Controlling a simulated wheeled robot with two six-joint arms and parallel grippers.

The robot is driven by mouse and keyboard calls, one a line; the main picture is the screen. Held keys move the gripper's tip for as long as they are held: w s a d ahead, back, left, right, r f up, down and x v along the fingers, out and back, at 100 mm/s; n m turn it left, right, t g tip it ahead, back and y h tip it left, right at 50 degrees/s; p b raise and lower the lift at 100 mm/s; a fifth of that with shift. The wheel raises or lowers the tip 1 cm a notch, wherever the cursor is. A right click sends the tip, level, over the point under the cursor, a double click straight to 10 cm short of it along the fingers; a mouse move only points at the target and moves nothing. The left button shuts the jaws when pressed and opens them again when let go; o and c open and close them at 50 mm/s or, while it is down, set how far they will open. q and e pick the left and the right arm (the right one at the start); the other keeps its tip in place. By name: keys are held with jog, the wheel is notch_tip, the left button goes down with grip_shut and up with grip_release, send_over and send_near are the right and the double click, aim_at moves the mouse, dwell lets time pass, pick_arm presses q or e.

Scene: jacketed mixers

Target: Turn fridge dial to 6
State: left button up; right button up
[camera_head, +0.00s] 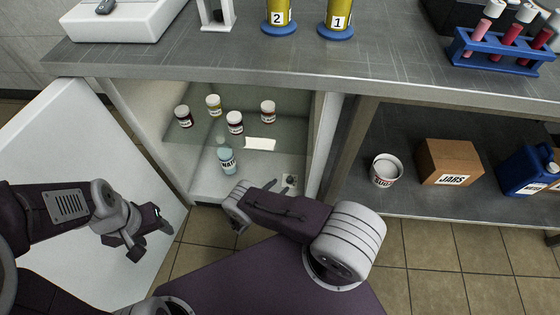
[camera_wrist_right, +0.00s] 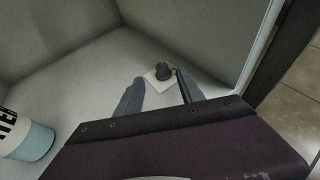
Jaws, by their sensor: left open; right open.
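The fridge (camera_head: 170,150) stands open under the counter, with its white door (camera_head: 70,140) swung to the left. The dial is a small dark knob (camera_wrist_right: 163,70) on a pale square plate (camera_wrist_right: 154,82), low inside the fridge; in the head view its plate (camera_head: 291,180) shows near the right wall. The numbers on it are too small to read. My right gripper (camera_wrist_right: 160,86) is open, with a fingertip on either side of the plate and the right one close beside the knob; contact cannot be told. My left gripper (camera_head: 150,236) is open and empty before the door.
A pale blue bottle (camera_head: 227,161) stands on the fridge floor left of my right gripper. Several small jars (camera_head: 235,122) stand on the glass shelf above. A white tub (camera_head: 384,170), a box (camera_head: 449,162) and a blue canister (camera_head: 528,170) stand on the right shelf.

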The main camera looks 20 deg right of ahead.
aim_at(290, 179)
jog(key=shift+f, duration=0.1)
jog(key=b+x, duration=0.3)
jog(key=x, duration=0.4)
jog(key=shift+d+f, duration=0.2)
jog(key=shift+d, duration=0.15)
jog(key=shift+w+d+f+b, duration=0.1)
jog(key=shift+w+d+b, duration=0.25)
jog(key=shift+d, duration=0.2)
jog(key=shift+c, duration=0.3)
jog(key=shift+s, duration=0.1)
grip_shut()
